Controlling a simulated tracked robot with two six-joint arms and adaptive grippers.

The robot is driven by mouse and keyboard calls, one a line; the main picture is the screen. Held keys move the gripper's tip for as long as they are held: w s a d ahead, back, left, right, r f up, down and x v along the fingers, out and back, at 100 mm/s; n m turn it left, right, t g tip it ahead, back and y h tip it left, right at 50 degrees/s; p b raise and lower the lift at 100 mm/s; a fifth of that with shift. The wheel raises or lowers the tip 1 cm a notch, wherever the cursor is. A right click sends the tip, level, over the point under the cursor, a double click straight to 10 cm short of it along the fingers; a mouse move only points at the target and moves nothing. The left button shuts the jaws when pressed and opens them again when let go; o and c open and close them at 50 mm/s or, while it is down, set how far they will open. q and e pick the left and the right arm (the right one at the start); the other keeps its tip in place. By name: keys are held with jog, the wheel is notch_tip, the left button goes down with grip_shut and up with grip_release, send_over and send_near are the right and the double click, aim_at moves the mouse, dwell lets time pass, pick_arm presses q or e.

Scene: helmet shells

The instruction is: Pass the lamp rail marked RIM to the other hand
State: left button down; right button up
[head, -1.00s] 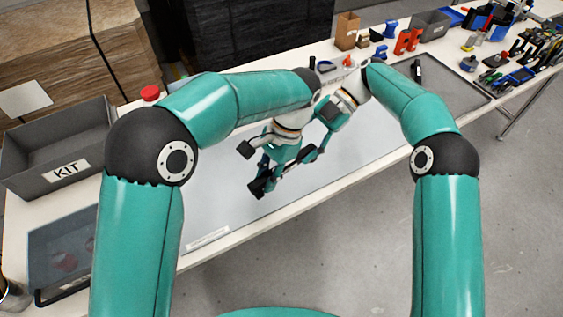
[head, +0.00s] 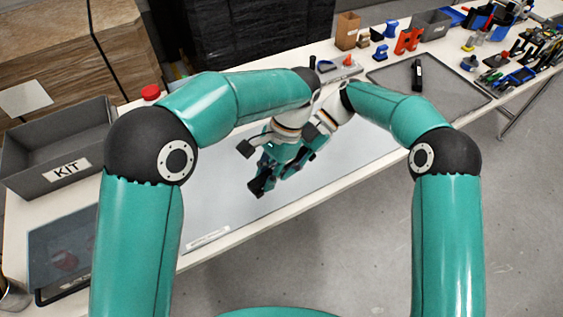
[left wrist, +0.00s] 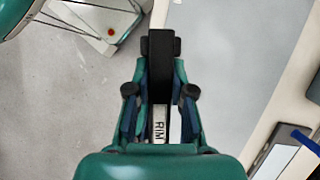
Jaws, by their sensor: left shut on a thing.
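The lamp rail marked RIM (left wrist: 163,62) is a dark bar with a white label, seen in the left wrist view. My left gripper (left wrist: 160,95) is shut on it, with a finger on each side and the label near the palm. In the head view my left gripper (head: 266,174) is low over the grey mat, and its fingers and the rail are hard to tell apart. My right gripper (head: 301,158) is close beside it on the right, overlapping it in the picture. Its fingers are too small and covered to show whether they are open or touch the rail.
The grey mat (head: 215,205) lies under both grippers on the white bench. A KIT bin (head: 67,172) stands at the left, with a translucent blue-grey bin before it. A grey tray (head: 440,88) with another black piece (head: 417,74) lies at the right. Red and blue parts stand behind.

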pick_arm(q)
jog(key=shift+s+d, duration=0.1)
jog(key=shift+d, duration=0.05)
pick_arm(e)
jog(key=shift+a+r, duration=0.1)
jog(key=shift+a, duration=0.05)
grip_shut()
pick_arm(q)
jog(key=c, duration=0.9)
grip_release()
